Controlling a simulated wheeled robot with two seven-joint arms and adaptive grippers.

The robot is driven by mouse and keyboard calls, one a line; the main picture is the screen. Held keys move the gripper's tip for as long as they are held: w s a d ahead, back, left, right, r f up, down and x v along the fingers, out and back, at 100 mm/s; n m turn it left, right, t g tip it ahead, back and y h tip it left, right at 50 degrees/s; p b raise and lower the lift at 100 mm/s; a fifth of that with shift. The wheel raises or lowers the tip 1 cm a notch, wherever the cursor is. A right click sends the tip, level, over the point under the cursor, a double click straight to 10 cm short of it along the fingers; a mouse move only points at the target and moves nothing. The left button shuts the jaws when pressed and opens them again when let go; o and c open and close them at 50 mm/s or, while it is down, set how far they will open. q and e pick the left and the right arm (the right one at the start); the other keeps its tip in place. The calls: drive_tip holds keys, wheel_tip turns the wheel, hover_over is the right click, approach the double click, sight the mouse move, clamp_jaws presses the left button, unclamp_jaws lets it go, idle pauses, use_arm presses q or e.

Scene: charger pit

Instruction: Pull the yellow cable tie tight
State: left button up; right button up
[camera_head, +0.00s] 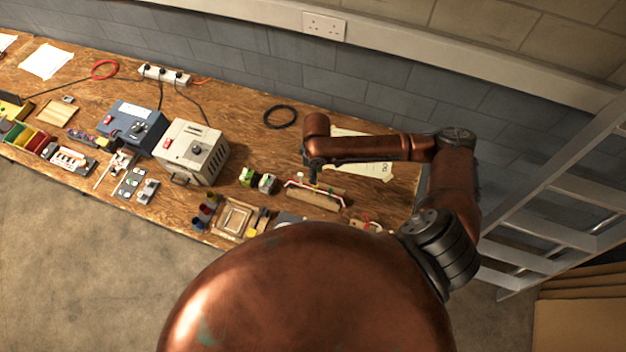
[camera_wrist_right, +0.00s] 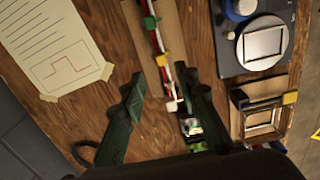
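The yellow cable tie (camera_wrist_right: 164,60) sits around a bundle of red, white and dark wires (camera_wrist_right: 156,38) in the right wrist view. The bundle runs along a tan board (camera_wrist_right: 172,20), which also shows in the head view (camera_head: 314,201). A green tie (camera_wrist_right: 151,22) is farther up the bundle. My right gripper (camera_wrist_right: 163,80) has its two dark green fingers spread, one on each side of the bundle near the yellow tie, with nothing between them that they clamp. In the head view it hangs over the board (camera_head: 312,179), small and partly hidden by my arm. My left gripper is not in view.
A wooden frame (camera_wrist_right: 264,122) and a dark device with a blue knob (camera_wrist_right: 264,45) lie right of the board in the wrist view. A paper sheet (camera_wrist_right: 50,45) lies left. In the head view, a grey power unit (camera_head: 191,153) and a black cable ring (camera_head: 280,116) share the bench.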

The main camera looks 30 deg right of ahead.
drive_tip(key=shift+a+f, duration=0.1)
drive_tip(key=shift+f, duration=3.5)
drive_tip(key=shift+c, duration=0.6)
clamp_jaws()
